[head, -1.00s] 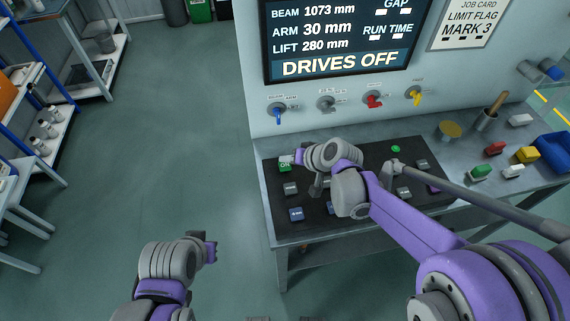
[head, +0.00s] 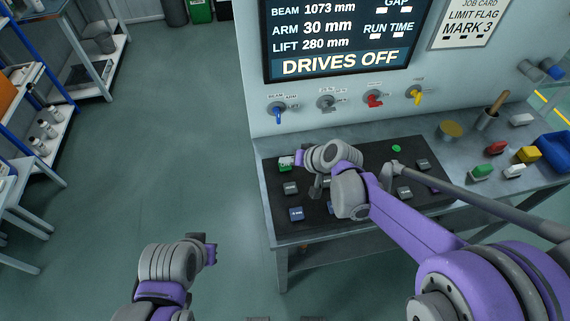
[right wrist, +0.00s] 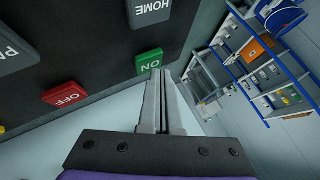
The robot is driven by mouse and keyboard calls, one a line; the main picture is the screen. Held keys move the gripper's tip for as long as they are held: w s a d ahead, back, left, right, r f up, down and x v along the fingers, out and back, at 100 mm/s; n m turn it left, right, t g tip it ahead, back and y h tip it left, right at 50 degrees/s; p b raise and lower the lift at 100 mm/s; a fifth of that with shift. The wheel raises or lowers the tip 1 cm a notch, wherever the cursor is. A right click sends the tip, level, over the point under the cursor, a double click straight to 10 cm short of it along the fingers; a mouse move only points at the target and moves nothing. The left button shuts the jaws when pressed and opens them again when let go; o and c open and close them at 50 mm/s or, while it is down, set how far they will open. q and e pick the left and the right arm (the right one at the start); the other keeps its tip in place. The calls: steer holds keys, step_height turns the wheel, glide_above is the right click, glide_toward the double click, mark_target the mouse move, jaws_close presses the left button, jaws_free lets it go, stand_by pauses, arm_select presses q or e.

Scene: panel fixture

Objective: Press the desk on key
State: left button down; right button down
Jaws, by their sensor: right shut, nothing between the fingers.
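The green ON key (head: 285,163) sits at the back left of the dark key panel (head: 330,226). It also shows in the right wrist view (right wrist: 148,61). My right gripper (right wrist: 159,73) is shut and empty, with its fingertips at the edge of the ON key; I cannot tell whether they touch it. In the head view my right gripper (head: 293,162) partly covers the key. The display (head: 340,40) reads DRIVES OFF. My left gripper (head: 210,254) hangs over the floor at the lower left; its fingers do not show clearly.
In the right wrist view, a red OFF key (right wrist: 64,94) and a grey HOME key (right wrist: 151,9) are near the ON key. Blue, grey, red and yellow knobs line the wall behind the panel. Loose coloured blocks lie on the bench at right. The floor at left is clear.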

mark_target(287, 167)
arm_select(q)
steer(key=shift+s+f+b, duration=0.1)
steer(key=shift+f+b, duration=0.2)
steer(key=shift+f, duration=0.1)
arm_select(e)
steer(key=shift+f, duration=0.45)
arm_select(q)
steer(key=shift+r, duration=0.1)
arm_select(e)
steer(key=shift+r, duration=0.15)
arm_select(q)
steer(key=shift+w+r+p, duration=0.2)
steer(key=shift+r+p, duration=0.35)
arm_select(e)
steer(key=shift+r, duration=0.75)
